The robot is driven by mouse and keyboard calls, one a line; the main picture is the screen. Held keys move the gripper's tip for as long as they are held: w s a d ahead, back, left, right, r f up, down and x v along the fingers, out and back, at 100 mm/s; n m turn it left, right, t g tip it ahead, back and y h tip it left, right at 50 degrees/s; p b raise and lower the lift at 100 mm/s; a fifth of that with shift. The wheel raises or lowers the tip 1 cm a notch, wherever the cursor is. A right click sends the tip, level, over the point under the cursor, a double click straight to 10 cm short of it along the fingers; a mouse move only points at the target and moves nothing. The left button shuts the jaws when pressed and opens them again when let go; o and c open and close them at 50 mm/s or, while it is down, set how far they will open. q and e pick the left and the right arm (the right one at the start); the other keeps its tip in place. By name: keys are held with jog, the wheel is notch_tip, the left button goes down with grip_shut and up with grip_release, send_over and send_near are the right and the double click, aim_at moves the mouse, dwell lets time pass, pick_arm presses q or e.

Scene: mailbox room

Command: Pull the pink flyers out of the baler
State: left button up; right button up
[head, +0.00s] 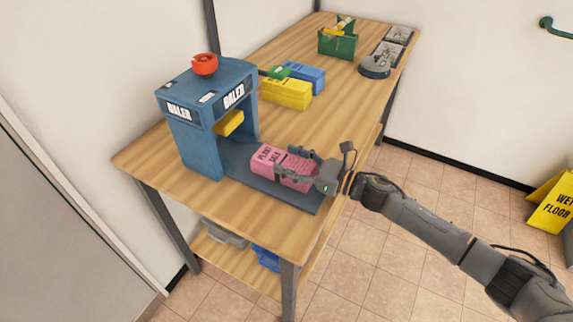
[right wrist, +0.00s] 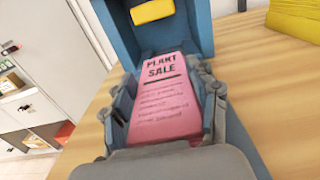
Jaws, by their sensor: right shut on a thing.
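The blue baler (head: 205,115) stands on the wooden table, with a red knob on top and a yellow block (head: 230,123) inside its opening. The pink flyers (head: 268,160), a stack marked "PLANT SALE", lie on the baler's flat tray (head: 306,201), in front of the opening. My right gripper (head: 297,168) is shut on the pink flyers, one finger along each side. In the right wrist view the flyers (right wrist: 163,100) sit between the fingers, their far end near the opening. The palm hides their near end. My left gripper is not in view.
Yellow (head: 286,94) and blue (head: 305,76) bundles lie behind the baler. A green box (head: 337,43), a round grey device (head: 374,67) and trays (head: 398,35) stand at the table's far end. A wet-floor sign (head: 553,203) stands on the floor at right.

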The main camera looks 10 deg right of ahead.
jog(key=shift+s+d, duration=0.1)
jog(key=shift+d, duration=0.15)
jog(key=o, duration=1.6)
jog(key=v, duration=1.2)
